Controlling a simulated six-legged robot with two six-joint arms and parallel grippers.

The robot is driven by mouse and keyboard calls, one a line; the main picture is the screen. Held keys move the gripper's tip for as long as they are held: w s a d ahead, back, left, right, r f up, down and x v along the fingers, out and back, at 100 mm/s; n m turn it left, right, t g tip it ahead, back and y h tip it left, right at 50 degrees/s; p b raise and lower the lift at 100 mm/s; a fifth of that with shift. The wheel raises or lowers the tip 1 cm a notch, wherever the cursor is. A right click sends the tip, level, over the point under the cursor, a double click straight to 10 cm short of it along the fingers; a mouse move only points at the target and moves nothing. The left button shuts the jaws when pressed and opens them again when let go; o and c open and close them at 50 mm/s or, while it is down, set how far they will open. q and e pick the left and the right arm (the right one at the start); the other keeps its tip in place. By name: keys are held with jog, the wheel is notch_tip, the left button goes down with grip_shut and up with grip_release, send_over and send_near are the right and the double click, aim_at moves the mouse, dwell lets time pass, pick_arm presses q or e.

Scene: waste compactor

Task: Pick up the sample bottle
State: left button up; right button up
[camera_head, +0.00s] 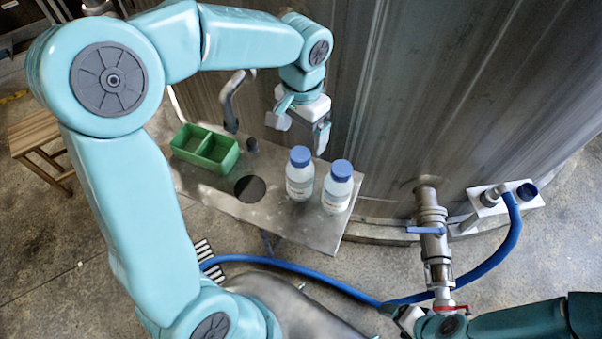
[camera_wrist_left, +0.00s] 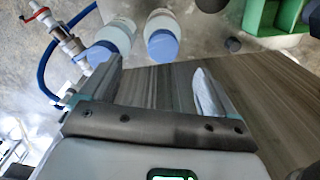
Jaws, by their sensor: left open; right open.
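Two white sample bottles with blue caps stand upright side by side on a metal shelf (camera_head: 225,197): the left bottle (camera_head: 300,180) and the right bottle (camera_head: 337,190). In the left wrist view, the right bottle (camera_wrist_left: 116,36) and the left bottle (camera_wrist_left: 162,30) appear beyond the fingertips. My left gripper (camera_head: 300,128) is open and empty, behind and above the bottles, near the tank wall. Its fingers (camera_wrist_left: 152,85) are spread with nothing between them. My right gripper (camera_head: 398,314) is at the lower right, by the valve pipe; its fingers are hard to make out.
A green two-part tray (camera_head: 204,149) and a dark tap (camera_head: 234,102) are left of the bottles. A round hole (camera_head: 250,189) is in the shelf. The large metal tank (camera_head: 450,90) rises behind. A pipe valve (camera_head: 430,225) and blue hose (camera_head: 490,262) are at right.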

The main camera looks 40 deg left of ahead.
aim_at(300, 153)
pick_arm(q)
notch_tip(300, 153, down, 5)
jog(key=shift+r, duration=0.15)
jog(key=shift+s+f, duration=0.15)
jog(key=shift+f, duration=0.4)
jog(key=f, duration=0.4)
jog(key=shift+a+f, duration=0.2)
jog(key=shift+f, duration=0.05)
grip_shut()
